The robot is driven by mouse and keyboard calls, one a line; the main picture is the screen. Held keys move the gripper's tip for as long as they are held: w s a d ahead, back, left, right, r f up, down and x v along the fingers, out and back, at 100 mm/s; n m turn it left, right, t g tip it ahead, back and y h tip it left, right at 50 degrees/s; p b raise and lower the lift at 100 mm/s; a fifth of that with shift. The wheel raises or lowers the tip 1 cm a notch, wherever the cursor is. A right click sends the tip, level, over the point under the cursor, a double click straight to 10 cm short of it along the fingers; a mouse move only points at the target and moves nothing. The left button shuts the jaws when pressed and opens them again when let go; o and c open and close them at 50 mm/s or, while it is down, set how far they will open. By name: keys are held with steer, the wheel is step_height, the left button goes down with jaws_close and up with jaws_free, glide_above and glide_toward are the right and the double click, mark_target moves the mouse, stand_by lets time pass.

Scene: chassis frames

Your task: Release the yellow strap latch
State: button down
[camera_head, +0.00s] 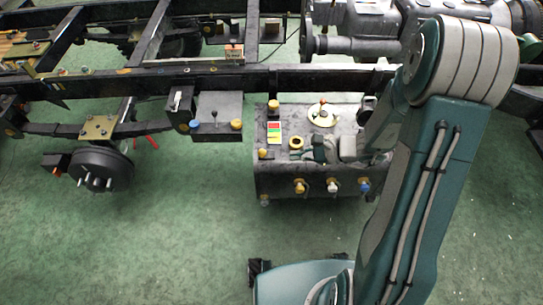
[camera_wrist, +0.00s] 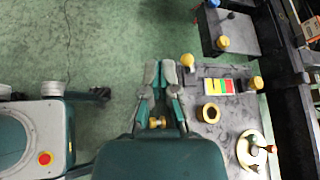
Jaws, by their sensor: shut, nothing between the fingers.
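My gripper (camera_head: 300,156) reaches over the dark grey box (camera_head: 285,176) on the chassis side. In the wrist view its two fingers (camera_wrist: 161,72) are together and empty, beside the box's outer edge. A yellow knob (camera_wrist: 187,61) stands just right of the fingertips; it also shows at the box's left edge in the head view (camera_head: 262,154). A second yellow knob (camera_head: 273,104) stands farther back, and a brass ring (camera_head: 296,143) lies close to the gripper. I cannot tell which yellow part is the strap latch. My arm hides the box's right side.
A smaller box (camera_head: 217,112) with a blue and a yellow knob hangs to the left. A cream round plate (camera_head: 322,116) with a lever is behind the gripper. Chassis rails (camera_head: 190,78) run behind. Yellow and blue fittings (camera_head: 363,187) line the box's front.

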steer(key=w+d+f+m+t+h, duration=0.1)
steer(key=d+f+m+t, duration=0.3)
steer(key=f+m, duration=0.4)
step_height(320, 180, down, 5)
steer(key=shift+w+d+r+m+t, duration=0.2)
steer(key=shift+w+m+t, duration=0.1)
steer(key=shift+w, duration=0.35)
glide_toward(262, 153)
steer(key=shift+w+a+f, duration=1.95)
steer(key=shift+a+f, duration=0.25)
steer(key=shift+f, duration=0.3)
